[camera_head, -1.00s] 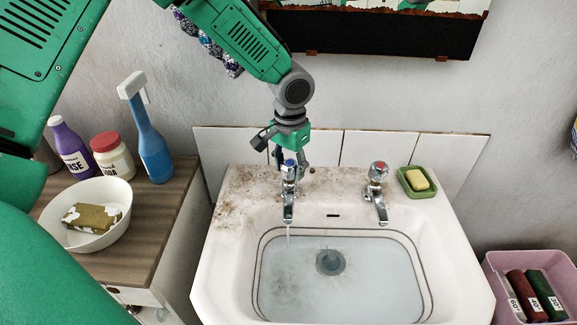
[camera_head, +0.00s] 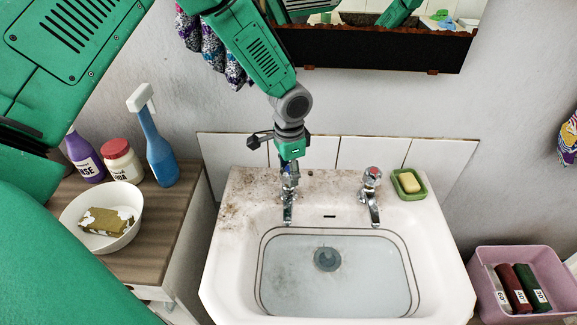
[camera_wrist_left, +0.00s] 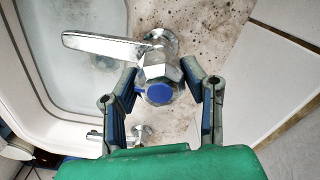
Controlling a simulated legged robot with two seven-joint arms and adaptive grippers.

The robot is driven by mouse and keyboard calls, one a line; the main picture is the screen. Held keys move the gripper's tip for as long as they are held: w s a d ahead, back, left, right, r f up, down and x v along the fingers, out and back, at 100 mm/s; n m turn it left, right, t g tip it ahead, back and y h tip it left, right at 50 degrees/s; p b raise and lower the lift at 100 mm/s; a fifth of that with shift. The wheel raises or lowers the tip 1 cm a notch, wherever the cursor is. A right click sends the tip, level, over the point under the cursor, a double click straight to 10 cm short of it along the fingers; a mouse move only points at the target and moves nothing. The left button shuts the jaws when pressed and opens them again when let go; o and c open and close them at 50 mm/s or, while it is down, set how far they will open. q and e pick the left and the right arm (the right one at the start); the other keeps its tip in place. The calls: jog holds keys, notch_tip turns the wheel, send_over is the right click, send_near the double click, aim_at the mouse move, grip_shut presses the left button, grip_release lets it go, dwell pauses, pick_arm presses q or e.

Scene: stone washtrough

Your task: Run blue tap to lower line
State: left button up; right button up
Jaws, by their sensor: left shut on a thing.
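The blue tap (camera_head: 288,210) stands at the back left of the washbasin (camera_head: 215,262). No water stream is visible from its spout now. My left gripper (camera_head: 290,172) comes down over its handle and is shut on it. In the left wrist view the gripper's fingers (camera_wrist_left: 161,92) sit on either side of the tap's head, with its blue cap (camera_wrist_left: 160,92) between them. Water (camera_head: 335,285) stands in the basin over the dark drain (camera_head: 327,259). Two dark lines (camera_head: 262,290) run around the basin wall, with the water surface near the lower one. My right gripper is out of view.
A red-capped tap (camera_head: 372,190) and a green soap dish (camera_head: 422,192) are on the basin's right. Bottles, including a blue spray bottle (camera_head: 155,145), and a white bowl (camera_head: 72,215) stand on the left cabinet. A pink crate (camera_head: 482,280) is at lower right.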

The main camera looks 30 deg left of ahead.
pick_arm(q)
jog(key=shift+w+a+r+m, duration=0.1)
jog(key=shift+a+m, duration=0.05)
jog(key=shift+m, duration=0.15)
jog(key=o, duration=1.1)
jog(key=shift+o, duration=0.3)
jog(key=shift+a, duration=0.1)
notch_tip(320, 180, up, 11)
jog(key=shift+a+f, duration=0.1)
jog(key=shift+a+r, duration=0.1)
jog(key=shift+r, duration=0.35)
